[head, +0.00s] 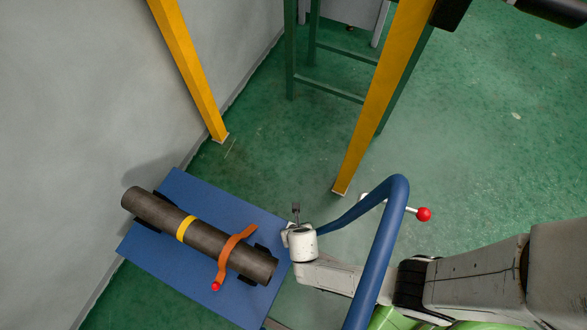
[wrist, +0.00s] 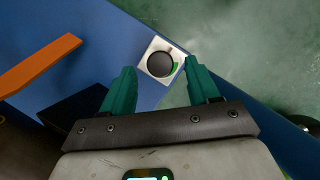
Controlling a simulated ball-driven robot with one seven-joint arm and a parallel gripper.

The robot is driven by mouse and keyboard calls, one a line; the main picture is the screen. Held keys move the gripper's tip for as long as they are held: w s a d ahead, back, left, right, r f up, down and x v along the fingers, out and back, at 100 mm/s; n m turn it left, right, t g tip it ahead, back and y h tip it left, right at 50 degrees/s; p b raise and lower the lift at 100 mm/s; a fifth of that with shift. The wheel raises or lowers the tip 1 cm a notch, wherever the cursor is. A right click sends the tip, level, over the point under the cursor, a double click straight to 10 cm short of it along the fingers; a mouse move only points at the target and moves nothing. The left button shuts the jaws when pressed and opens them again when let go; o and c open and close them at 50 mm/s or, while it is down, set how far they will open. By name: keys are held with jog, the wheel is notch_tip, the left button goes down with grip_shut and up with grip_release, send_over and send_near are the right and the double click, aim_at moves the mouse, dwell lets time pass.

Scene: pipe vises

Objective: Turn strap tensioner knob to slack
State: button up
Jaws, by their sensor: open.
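The strap tensioner knob (wrist: 160,64) is a round black knob on a square silver plate, with a green mark on its right side. It sits on the blue board (wrist: 95,40) near the board's edge. My gripper (wrist: 159,68) has two teal fingers spread apart, one on each side of the knob in the wrist view; I cannot tell whether they touch it. The orange strap (wrist: 40,65) lies to the left. In the head view my gripper (head: 296,210) is at the board's right corner and I cannot make out the knob. The strap (head: 229,257) there crosses the pipe.
A dark pipe (head: 155,211) with a yellow band (head: 186,228) lies on the blue board (head: 150,258). A red ball (head: 216,286) is at the strap's lower end. A blue curved tube (head: 380,235) passes close to my arm. Yellow posts (head: 185,65) stand behind.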

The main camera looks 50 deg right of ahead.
jog(key=p+v, duration=0.4)
jog(key=v, duration=0.4)
jog(key=shift+r, duration=0.25)
jog(key=shift+s, duration=0.2)
